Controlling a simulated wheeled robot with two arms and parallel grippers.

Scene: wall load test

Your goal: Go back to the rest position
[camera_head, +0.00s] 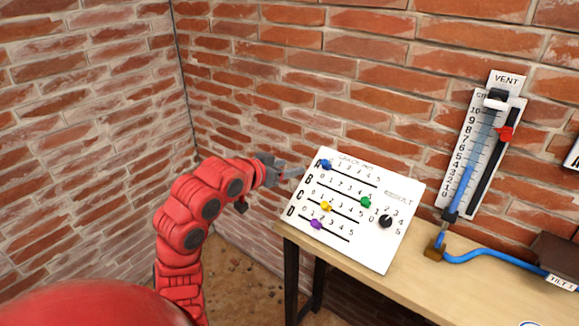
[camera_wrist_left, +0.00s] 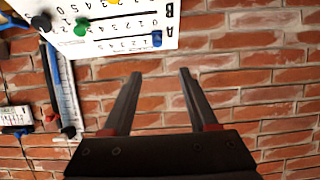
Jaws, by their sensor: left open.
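My left arm reaches in from the left in the head view. Its gripper (camera_head: 293,171) is close to the upper left edge of the white slider board (camera_head: 345,252), near the blue knob (camera_head: 326,164) of row A. In the left wrist view the two fingers (camera_wrist_left: 160,73) are apart with only brick wall between them. The blue knob (camera_wrist_left: 157,39) and the board's edge lie beyond the fingertips there. I cannot tell whether the gripper touches the board. My right gripper is not in view.
The board, with green (camera_head: 366,202), yellow (camera_head: 326,206) and purple (camera_head: 316,224) knobs and a black dial (camera_head: 386,221), leans on a wooden table (camera_head: 425,285). A vent gauge (camera_head: 480,150) with a blue tube is right. Brick walls meet behind my arm.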

